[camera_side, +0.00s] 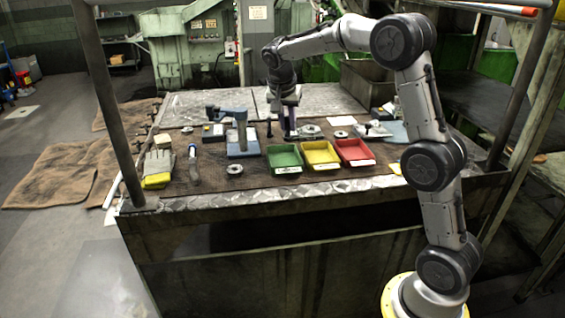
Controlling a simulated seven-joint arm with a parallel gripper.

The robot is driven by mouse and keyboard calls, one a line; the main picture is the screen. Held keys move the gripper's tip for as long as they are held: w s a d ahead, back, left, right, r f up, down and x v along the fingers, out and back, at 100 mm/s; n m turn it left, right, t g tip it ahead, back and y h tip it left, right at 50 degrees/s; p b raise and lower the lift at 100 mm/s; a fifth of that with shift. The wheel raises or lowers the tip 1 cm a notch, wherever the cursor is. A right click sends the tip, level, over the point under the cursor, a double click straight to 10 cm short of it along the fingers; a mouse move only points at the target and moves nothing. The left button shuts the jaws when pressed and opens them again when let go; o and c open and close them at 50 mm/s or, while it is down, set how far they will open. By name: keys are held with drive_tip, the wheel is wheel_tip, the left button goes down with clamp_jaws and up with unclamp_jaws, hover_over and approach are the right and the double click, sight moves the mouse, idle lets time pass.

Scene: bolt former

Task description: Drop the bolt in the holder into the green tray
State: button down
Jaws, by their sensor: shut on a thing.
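My gripper (290,132) points down just behind the green and yellow trays, low over the mat. It is shut on the bolt, which is too small and dark to make out between the fingers. The green tray (285,170) lies at the front of the mat, in front of my gripper and slightly left of it. It looks empty and has a white label on its front. I cannot clearly tell which fixture is the bolt's holder.
A yellow tray (321,166) and a red tray (355,163) stand right of the green one. A blue-based stand (241,150) is to its left, with a screwdriver-like tool (194,167) and gloves (158,167) farther left. A round metal part (310,131) lies right of my gripper.

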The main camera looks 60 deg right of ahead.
drive_tip(key=shift+f, duration=0.8)
drive_tip(key=c, duration=0.7)
unclamp_jaws()
drive_tip(key=shift+c, duration=0.2)
drive_tip(key=shift+v, duration=3.8)
drive_tip(key=s+a+r+n+t+y, duration=0.2)
drive_tip(key=s+a+n, duration=0.7)
drive_tip(key=s, duration=0.7)
drive_tip(key=s+a+f+n+t+y, duration=0.1)
drive_tip(key=s+a+f+n, duration=0.1)
drive_tip(key=s, duration=0.4)
drive_tip(key=s+a+f+n+t+y, duration=0.1)
drive_tip(key=s+a+f+n, duration=0.2)
drive_tip(key=s, duration=0.4)
drive_tip(key=shift+s+a+f, duration=0.25)
drive_tip(key=shift+a+f, duration=0.3)
drive_tip(key=shift+a, duration=0.55)
